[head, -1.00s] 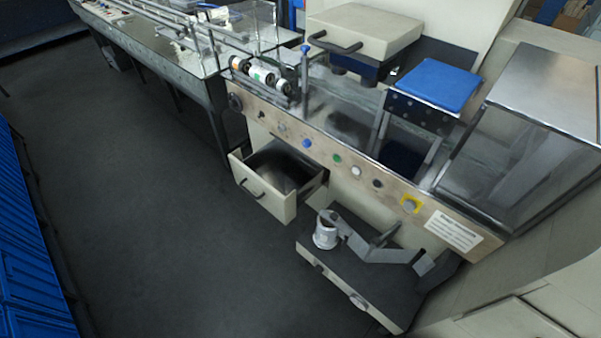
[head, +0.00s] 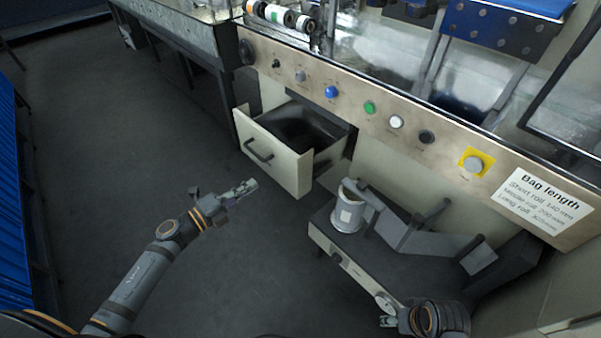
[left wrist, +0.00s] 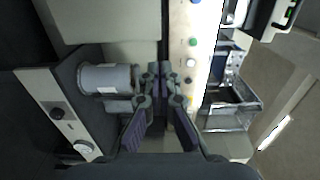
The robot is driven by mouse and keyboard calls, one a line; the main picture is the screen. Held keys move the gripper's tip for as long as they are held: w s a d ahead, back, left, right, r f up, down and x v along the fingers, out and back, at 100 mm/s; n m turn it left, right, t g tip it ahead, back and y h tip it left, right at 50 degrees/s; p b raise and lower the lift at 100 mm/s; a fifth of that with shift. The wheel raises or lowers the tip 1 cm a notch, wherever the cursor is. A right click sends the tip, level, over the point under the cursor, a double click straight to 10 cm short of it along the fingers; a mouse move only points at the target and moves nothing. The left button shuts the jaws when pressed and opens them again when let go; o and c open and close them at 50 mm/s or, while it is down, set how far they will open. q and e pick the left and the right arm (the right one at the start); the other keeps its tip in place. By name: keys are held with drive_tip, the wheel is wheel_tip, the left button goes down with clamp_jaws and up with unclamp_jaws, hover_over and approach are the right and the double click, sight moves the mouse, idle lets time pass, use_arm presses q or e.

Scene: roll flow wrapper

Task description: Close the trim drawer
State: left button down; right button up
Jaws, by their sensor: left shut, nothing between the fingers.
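The trim drawer (head: 276,158) is a cream box with a dark handle (head: 258,150) on its front. It stands pulled out below the button panel, and its dark inside shows. My left gripper (head: 250,186) is shut and empty, in front of the drawer and lower in the picture, apart from it in the head view. In the left wrist view its fingers (left wrist: 161,70) are together at the middle. My right gripper (head: 386,321) is at the bottom edge of the head view, partly hidden by its own wrist, and its jaws are too small to judge.
A lower shelf (head: 390,268) with a white roll (head: 348,208) and grey metal arms juts out right of the drawer. The panel (head: 400,122) with several buttons and a bag length label (head: 545,203) runs above. The floor (head: 110,150) to the left is clear.

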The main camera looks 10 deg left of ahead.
sight(294, 157)
use_arm(q)
drive_tip(key=b+x, duration=0.1)
drive_tip(key=x, duration=1.2)
drive_tip(key=shift+w+d, duration=0.25)
drive_tip(key=shift+w, duration=0.1)
use_arm(e)
drive_tip(key=shift+w+a+f+t, duration=0.2)
drive_tip(key=shift+f+t, duration=0.05)
drive_tip(key=shift+f, duration=0.2)
drive_tip(key=shift+w+a+f+t, duration=0.15)
drive_tip(key=shift+w+f+t, duration=0.1)
drive_tip(key=shift+f, duration=0.2)
use_arm(q)
drive_tip(key=shift+r, duration=0.1)
use_arm(e)
drive_tip(key=shift+s+f, duration=0.1)
drive_tip(key=shift+s, duration=0.15)
use_arm(q)
drive_tip(key=shift+w+d, duration=0.1)
